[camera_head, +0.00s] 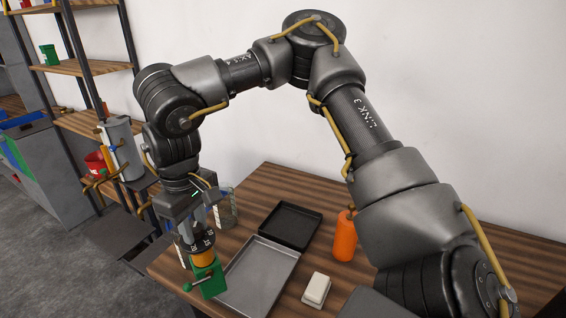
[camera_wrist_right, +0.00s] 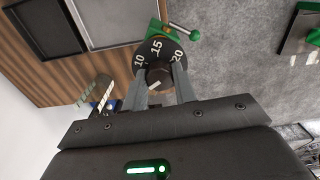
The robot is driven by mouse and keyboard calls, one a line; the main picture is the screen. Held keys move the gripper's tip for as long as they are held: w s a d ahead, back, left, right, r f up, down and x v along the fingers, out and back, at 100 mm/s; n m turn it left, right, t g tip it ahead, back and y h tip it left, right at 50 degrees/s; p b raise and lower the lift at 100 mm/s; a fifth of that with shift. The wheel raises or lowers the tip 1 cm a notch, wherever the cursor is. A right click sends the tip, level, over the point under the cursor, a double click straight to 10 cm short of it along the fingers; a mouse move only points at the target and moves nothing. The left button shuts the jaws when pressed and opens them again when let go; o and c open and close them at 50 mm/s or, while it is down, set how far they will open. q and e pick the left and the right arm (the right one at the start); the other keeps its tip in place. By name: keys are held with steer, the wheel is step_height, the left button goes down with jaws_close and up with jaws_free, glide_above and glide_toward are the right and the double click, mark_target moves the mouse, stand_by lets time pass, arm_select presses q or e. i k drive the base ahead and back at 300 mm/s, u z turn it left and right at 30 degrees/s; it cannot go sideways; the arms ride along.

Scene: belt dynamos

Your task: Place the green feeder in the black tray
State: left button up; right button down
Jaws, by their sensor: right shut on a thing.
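The green feeder (camera_head: 208,281) has a green body with a side lever, an orange section and a black numbered dial on top. My right gripper (camera_head: 198,232) is shut on its top and holds it upright near the table's left edge. In the right wrist view the fingers (camera_wrist_right: 160,84) grip the knob above the dial, and part of the green body (camera_wrist_right: 166,32) shows beyond it. The black tray (camera_head: 313,222) lies empty at the back of the table; it also shows in the right wrist view (camera_wrist_right: 75,45). My left gripper is not seen.
A larger grey metal tray (camera_head: 256,277) lies between the feeder and the black tray. An orange bottle (camera_head: 344,240) and a white block (camera_head: 316,289) stand to the right. A clear container (camera_head: 229,210) stands behind the gripper. A shelf rack (camera_head: 85,68) is at left.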

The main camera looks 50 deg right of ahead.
mark_target(275, 230)
steer(key=z, duration=0.4)
steer(key=i, duration=0.85)
steer(key=z, duration=0.45)
